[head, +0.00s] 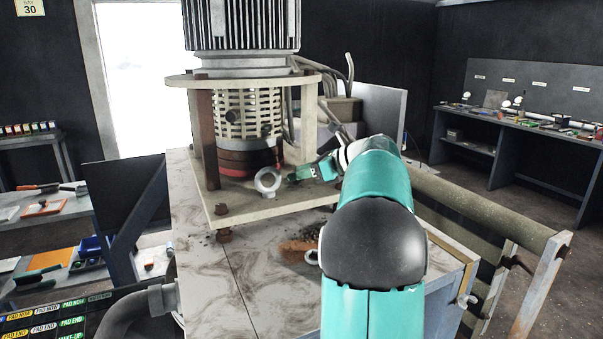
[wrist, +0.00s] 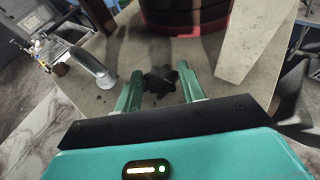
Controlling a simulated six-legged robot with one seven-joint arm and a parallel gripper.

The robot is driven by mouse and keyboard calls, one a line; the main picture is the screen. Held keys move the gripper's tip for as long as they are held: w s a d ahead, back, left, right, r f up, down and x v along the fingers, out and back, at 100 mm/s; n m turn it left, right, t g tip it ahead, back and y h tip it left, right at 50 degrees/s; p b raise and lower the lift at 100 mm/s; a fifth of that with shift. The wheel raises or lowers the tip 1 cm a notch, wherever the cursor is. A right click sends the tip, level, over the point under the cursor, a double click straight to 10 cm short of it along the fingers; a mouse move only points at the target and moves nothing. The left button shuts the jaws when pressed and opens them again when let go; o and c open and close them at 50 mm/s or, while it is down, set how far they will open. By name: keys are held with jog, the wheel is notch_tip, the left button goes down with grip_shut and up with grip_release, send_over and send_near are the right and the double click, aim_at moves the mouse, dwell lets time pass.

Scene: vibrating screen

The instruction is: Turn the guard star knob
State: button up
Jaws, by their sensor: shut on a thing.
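A black star knob (wrist: 160,82) sits between my two fingers in the wrist view, in front of the dark red band. My gripper (wrist: 160,90) is shut on it, one teal finger on each side. In the head view my gripper (head: 291,178) is at the base of the motor stand, just right of a grey lifting eye. The knob is mostly hidden there by my fingers. The slotted pale guard (head: 248,112) stands above the dark red band (head: 250,160). Dark round fittings show on the guard's front.
Stand posts (head: 209,138) flank the guard under a round plate. Dark debris (head: 305,237) lies on the machine top. The front left of the top is clear.

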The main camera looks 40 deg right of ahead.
jog(key=n+g+y, duration=0.2)
jog(key=n+y, duration=0.1)
jog(key=shift+w+d+f+n+g, duration=0.1)
jog(key=shift+w+d+n+g, duration=0.05)
jog(key=shift+d+n+g, duration=0.2)
jog(key=shift+w+n+g+y, duration=0.15)
jog(key=shift+n+g+y, duration=1.1)
jog(key=shift+n+y, duration=0.2)
jog(key=o, duration=1)
jog(key=shift+c, duration=0.2)
